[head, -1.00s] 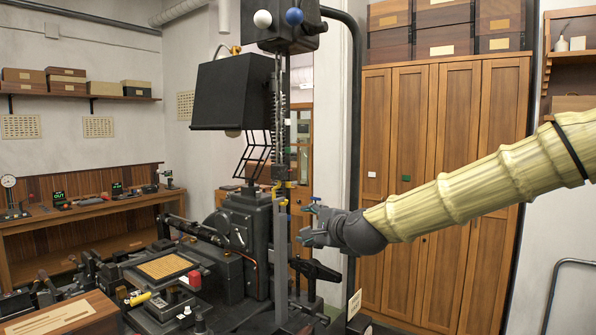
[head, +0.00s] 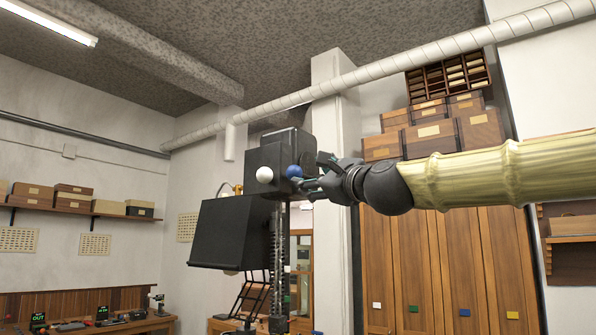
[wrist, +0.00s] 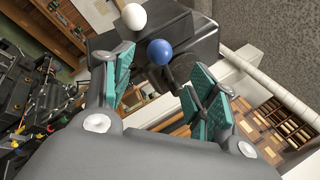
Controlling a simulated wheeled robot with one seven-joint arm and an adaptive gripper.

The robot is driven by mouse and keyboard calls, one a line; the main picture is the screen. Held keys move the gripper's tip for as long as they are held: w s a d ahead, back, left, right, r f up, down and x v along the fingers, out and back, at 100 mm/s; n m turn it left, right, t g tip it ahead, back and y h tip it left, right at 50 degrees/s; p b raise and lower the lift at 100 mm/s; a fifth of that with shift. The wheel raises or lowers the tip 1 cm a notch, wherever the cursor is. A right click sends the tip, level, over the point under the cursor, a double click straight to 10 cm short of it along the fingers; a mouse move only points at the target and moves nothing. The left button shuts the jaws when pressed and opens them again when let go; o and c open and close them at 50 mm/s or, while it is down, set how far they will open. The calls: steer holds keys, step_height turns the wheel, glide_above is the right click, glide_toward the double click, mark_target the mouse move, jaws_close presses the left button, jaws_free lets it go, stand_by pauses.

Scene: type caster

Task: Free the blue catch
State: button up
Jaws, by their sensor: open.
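The blue catch is a round blue knob (head: 294,171) on the side of the black box (head: 270,163) at the top of the machine. A white knob (head: 264,174) sits to its left on the same box. My gripper (head: 312,182) is just right of the blue knob in the head view. In the wrist view the blue knob (wrist: 160,52) lies between and beyond the teal-padded fingers of the open gripper (wrist: 163,85). The white knob (wrist: 134,17) shows above it. I cannot tell whether a finger touches the blue knob.
A black hopper-like case (head: 232,233) hangs below the knobs, beside a vertical chain (head: 277,260). A pale pipe (head: 400,62) crosses above. Tall wooden cabinets (head: 437,265) stand behind my arm, with boxes (head: 430,128) on top.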

mark_target(299, 175)
steer(key=p+x, duration=0.3)
steer(key=x, duration=0.5)
steer(key=shift+a, duration=0.1)
steer(key=shift+f, duration=0.1)
jaws_close()
